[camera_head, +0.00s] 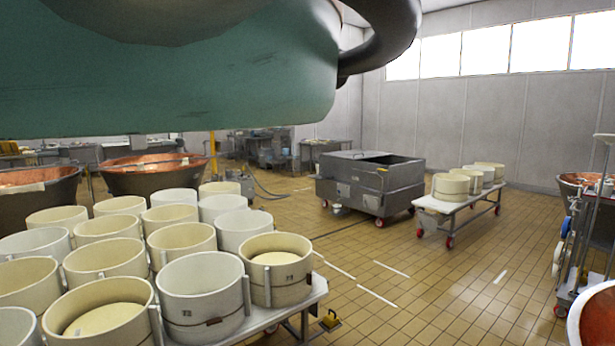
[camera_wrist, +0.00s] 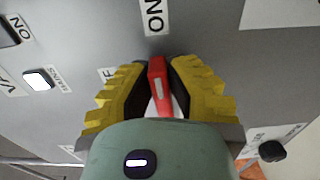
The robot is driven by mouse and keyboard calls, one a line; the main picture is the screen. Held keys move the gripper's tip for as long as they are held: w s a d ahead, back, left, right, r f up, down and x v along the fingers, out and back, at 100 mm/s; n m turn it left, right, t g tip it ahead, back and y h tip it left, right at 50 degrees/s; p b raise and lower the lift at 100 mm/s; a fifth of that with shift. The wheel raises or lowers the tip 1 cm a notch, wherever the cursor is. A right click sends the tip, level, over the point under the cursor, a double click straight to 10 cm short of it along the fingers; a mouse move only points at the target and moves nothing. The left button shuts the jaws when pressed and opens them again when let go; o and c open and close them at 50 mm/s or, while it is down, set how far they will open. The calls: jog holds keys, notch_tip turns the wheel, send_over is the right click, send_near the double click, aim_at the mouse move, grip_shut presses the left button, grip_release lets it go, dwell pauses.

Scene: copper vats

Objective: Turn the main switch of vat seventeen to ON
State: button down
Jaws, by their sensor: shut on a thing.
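In the wrist view my gripper (camera_wrist: 163,85) has yellow ribbed fingers closed on the red switch handle (camera_wrist: 157,75). The handle sits on a grey panel (camera_wrist: 95,35). Its visible end points up toward an ON label (camera_wrist: 155,16), leaning slightly left. A second label (camera_wrist: 106,74), showing only the letter F, is partly hidden behind the left finger. The handle's base is hidden by my gripper. No number for vat seventeen is readable. The head view shows neither the switch nor my gripper; my green arm covers its top.
A lit white button (camera_wrist: 40,79) and a dark knob (camera_wrist: 272,151) flank the switch. In the head view, white moulds (camera_head: 200,295) fill a table at lower left. Copper vats (camera_head: 150,178) stand behind. A grey cart (camera_head: 375,185) stands mid-room; tiled floor before it is open.

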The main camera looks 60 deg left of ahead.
jog(key=shift+f+m, duration=0.15)
jog(key=shift+m, duration=0.15)
dwell(0.4)
jog(key=c, duration=0.9)
grip_release()
jog(key=shift+c, duration=0.2)
jog(key=a, duration=1.2)
jog(key=shift+s, duration=0.45)
